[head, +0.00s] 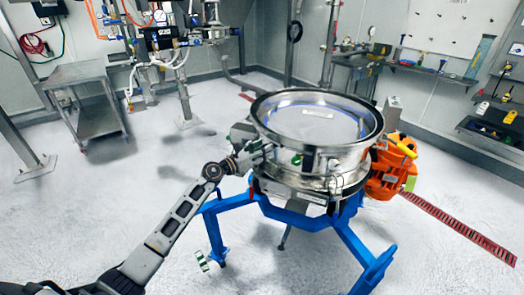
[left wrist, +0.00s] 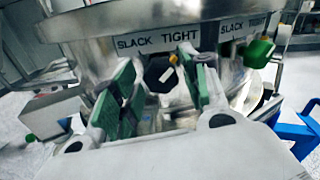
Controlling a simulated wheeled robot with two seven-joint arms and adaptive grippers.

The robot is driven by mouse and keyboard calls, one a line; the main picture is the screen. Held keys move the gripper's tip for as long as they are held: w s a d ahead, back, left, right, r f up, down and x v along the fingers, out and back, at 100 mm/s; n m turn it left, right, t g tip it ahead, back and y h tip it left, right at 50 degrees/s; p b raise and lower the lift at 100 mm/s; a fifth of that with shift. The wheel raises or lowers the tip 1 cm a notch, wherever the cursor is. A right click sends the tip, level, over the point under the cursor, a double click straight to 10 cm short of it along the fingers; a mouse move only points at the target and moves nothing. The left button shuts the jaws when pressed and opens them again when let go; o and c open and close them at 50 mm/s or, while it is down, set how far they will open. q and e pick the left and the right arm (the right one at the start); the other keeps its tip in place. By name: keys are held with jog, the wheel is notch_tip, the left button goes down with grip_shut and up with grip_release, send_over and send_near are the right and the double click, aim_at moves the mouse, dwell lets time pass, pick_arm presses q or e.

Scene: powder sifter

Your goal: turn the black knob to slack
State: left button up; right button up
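The black knob (left wrist: 159,75) sits on the metal sifter (left wrist: 92,27), below a "SLACK TIGHT" label (left wrist: 157,41). A small orange mark at its upper right points toward the word TIGHT. My left gripper (left wrist: 162,92) is open, with one green-padded finger on each side of the knob and visible gaps between. In the head view my left gripper (head: 262,150) is at the left front of the sifter (head: 305,180), and I cannot make out the black knob there. My right gripper is not in view.
A green knob (left wrist: 258,52) with its own "SLACK TIGHT" label is to the right; it also shows in the head view (head: 297,159). The sifter stands on a blue frame (head: 340,225). An orange part (head: 385,178) is at its right.

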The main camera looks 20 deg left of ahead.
pick_arm(q)
jog(key=c, duration=0.7)
jog(key=shift+o, duration=0.2)
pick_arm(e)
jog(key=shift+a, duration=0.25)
